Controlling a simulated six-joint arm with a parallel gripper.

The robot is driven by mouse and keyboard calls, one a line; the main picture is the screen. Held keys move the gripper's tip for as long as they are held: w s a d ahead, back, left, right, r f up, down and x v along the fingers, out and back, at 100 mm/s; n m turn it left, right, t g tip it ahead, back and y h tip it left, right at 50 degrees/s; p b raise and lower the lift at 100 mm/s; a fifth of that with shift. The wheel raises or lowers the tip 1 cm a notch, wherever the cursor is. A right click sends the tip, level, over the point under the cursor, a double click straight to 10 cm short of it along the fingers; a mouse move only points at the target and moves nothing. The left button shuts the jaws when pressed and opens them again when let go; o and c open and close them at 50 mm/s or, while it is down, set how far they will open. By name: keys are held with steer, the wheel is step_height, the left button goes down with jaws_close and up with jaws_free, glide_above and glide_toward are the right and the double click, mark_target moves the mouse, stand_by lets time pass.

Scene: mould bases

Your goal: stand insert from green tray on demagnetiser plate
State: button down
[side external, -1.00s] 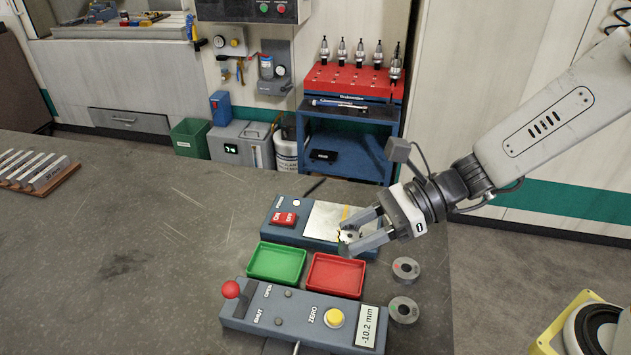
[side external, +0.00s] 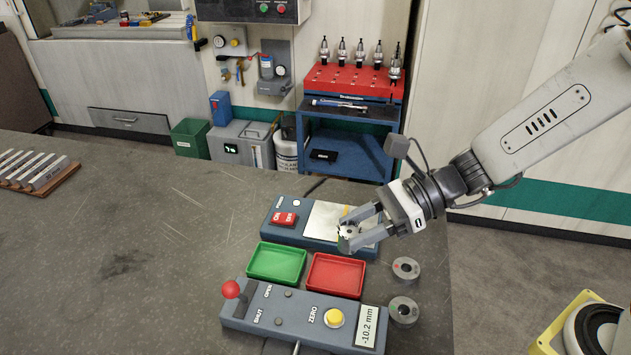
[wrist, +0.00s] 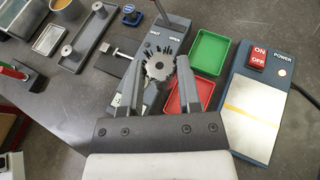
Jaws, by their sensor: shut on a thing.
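My gripper (side external: 356,233) is shut on a small toothed metal insert (side external: 347,228), which shows between the fingertips in the wrist view (wrist: 158,68). The insert's flat toothed face is turned towards the wrist camera. In the side view the held insert overlaps the right part of the demagnetiser's silver plate (side external: 320,219); I cannot tell the gap. In the wrist view the plate (wrist: 255,112) lies to the right of the gripper, with nothing on it. The green tray (side external: 277,263) is empty and sits in front of the demagnetiser.
The red tray (side external: 336,275) is empty beside the green one. A gauge box (side external: 290,319) with a red-knobbed lever stands in front. Two grey rings (side external: 405,269) lie at the right near the bench edge. The left bench is mostly clear.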

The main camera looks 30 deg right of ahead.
steer(key=w+d+f, duration=0.1)
steer(key=w+d, duration=0.1)
steer(key=w, duration=0.6)
glide_above(335, 219)
step_height(335, 219, down, 3)
steer(key=shift+w+f, duration=0.1)
steer(key=shift+f, duration=0.05)
steer(key=shift+f, duration=0.2)
steer(key=shift+f, duration=2.8)
steer(key=shift+c, duration=1.1)
jaws_free()
